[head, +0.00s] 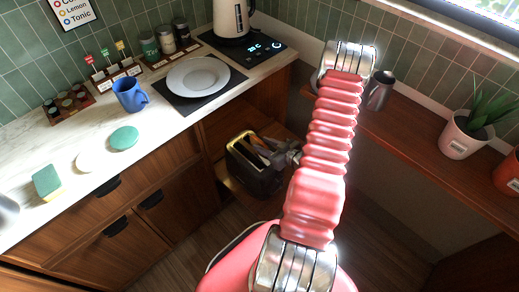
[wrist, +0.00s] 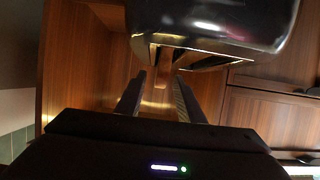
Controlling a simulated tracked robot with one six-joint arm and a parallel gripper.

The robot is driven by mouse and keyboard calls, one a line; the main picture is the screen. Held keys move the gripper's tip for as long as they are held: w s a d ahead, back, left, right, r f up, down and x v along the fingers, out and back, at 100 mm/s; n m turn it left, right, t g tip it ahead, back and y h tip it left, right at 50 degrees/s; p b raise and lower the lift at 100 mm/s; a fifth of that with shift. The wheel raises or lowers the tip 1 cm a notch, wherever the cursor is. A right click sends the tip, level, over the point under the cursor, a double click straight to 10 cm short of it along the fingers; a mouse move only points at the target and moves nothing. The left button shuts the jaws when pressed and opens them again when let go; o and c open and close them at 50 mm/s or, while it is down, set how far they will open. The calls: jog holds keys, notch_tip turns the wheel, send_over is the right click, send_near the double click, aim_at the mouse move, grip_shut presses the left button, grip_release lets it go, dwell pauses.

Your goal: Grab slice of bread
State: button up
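A black toaster (head: 252,178) with a bright rim stands in the open shelf space below the counter. It also fills the top of the wrist view (wrist: 230,22), very close to my fingertips. My gripper (head: 262,147) is over the toaster's top in the head view. In the wrist view its two dark fingers (wrist: 160,76) stand apart, open, with their tips near the toaster's slotted side. A narrow brown strip (wrist: 164,66) shows between the tips; it may be the slice of bread seen edge-on, but I cannot tell. No slice is clearly visible in the head view.
The marble counter above holds a plate (head: 198,77) on a dark mat, a blue mug (head: 130,95), a sponge (head: 47,182) and a kettle (head: 232,18). Wooden cabinet walls (wrist: 88,60) enclose the toaster. A wooden ledge (head: 420,140) with potted plants runs along the right.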

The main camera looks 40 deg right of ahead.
aim_at(259, 143)
jog(key=shift+x, duration=1.5)
grip_shut()
